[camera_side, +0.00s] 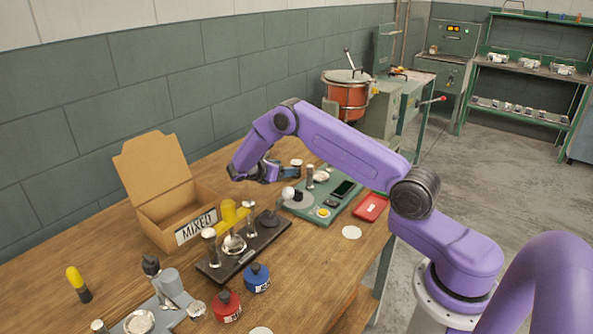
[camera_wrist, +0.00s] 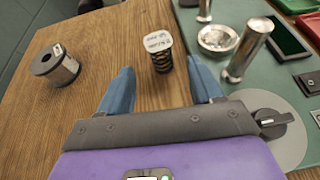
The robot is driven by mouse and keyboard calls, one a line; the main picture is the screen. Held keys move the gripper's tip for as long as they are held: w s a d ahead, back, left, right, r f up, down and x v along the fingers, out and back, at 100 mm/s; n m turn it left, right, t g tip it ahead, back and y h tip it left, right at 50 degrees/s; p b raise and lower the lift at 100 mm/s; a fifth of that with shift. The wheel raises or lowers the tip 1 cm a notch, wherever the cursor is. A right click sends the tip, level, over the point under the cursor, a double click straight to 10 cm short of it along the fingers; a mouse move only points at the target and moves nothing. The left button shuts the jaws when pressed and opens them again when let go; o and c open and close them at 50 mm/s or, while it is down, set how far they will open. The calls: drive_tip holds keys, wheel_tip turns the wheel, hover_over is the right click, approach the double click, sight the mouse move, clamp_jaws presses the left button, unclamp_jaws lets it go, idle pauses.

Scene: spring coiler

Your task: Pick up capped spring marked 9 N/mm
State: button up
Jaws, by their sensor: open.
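A black coil spring (camera_wrist: 162,62) with a white cap stands on the bare wood in the wrist view. The cap carries small writing that I cannot read with certainty. My gripper (camera_wrist: 163,88) is open, with blue fingers to the left and right of the spring's line. The spring stands just beyond the fingertips, between their directions, and nothing is held. In the side view my gripper (camera_side: 285,173) hangs low over the table behind the green mat. The spring is hard to make out there.
A dark grey spool (camera_wrist: 55,66) stands left of the spring. The green mat (camera_wrist: 185,22) is close on the right, with an upright metal cylinder (camera_wrist: 246,50) and a shiny dish (camera_wrist: 218,39). A cardboard box (camera_side: 160,205) and a dark tray (camera_side: 270,240) stand left in the side view.

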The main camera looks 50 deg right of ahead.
sight(297, 166)
drive_tip(key=shift+x, duration=4)
drive_tip(key=shift+f, duration=0.1)
drive_tip(key=c, duration=1)
drive_tip(key=shift+c, duration=0.2)
